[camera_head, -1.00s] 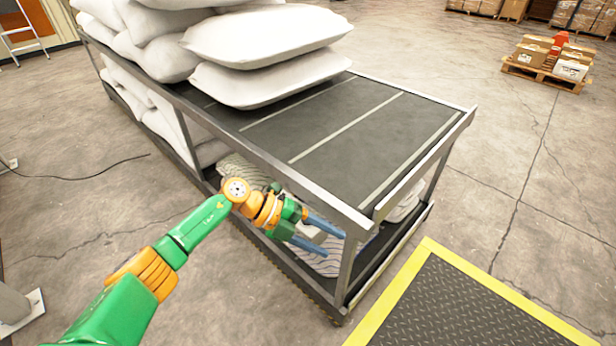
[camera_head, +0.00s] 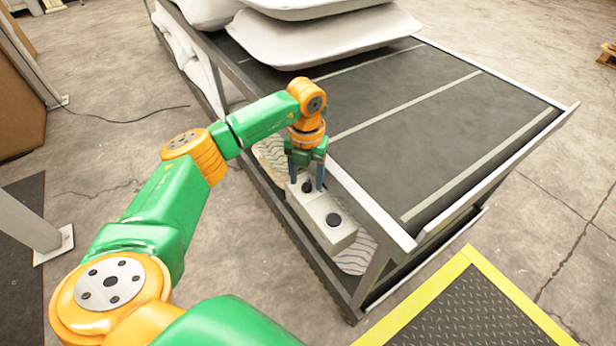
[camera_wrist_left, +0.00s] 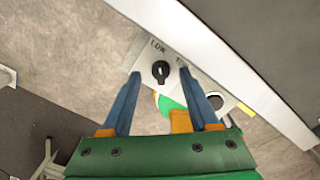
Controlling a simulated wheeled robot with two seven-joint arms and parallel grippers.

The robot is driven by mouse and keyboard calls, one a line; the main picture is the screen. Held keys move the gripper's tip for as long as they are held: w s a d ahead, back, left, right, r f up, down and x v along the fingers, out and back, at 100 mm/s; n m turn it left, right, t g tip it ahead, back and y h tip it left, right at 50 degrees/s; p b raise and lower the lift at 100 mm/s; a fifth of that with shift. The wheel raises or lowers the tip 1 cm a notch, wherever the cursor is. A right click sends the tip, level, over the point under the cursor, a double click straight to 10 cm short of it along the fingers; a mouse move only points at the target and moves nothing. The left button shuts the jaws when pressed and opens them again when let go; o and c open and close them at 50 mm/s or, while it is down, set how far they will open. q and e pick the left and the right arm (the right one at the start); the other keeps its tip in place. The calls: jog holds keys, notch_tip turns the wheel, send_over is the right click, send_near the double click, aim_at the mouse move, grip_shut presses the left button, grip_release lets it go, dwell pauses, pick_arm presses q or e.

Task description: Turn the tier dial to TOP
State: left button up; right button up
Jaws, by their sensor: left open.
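A light grey control box (camera_head: 325,215) is at the near side of the rack in the head view. In the left wrist view the dial (camera_wrist_left: 160,71) sits beside lettering that reads like LOW, with a second label partly hidden by a finger. Contact cannot be told. My right gripper is not in view.
The dark rack shelf (camera_head: 450,125) with its pale metal rail lies just right of the box. White pillows (camera_head: 330,30) are stacked on its far part. Below the box is a striped pillow (camera_head: 355,255). A yellow-edged mat (camera_head: 470,310) lies at the lower right.

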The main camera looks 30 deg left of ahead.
pick_arm(q)
jog(key=shift+f, duration=0.25)
grip_shut()
jog(key=shift+m, duration=0.4)
jog(key=m, duration=0.3)
jog(key=shift+r, duration=0.1)
jog(key=m, duration=0.3)
jog(key=shift+m, duration=0.3)
jog(key=m, duration=0.4)
jog(key=shift+m, duration=2.3)
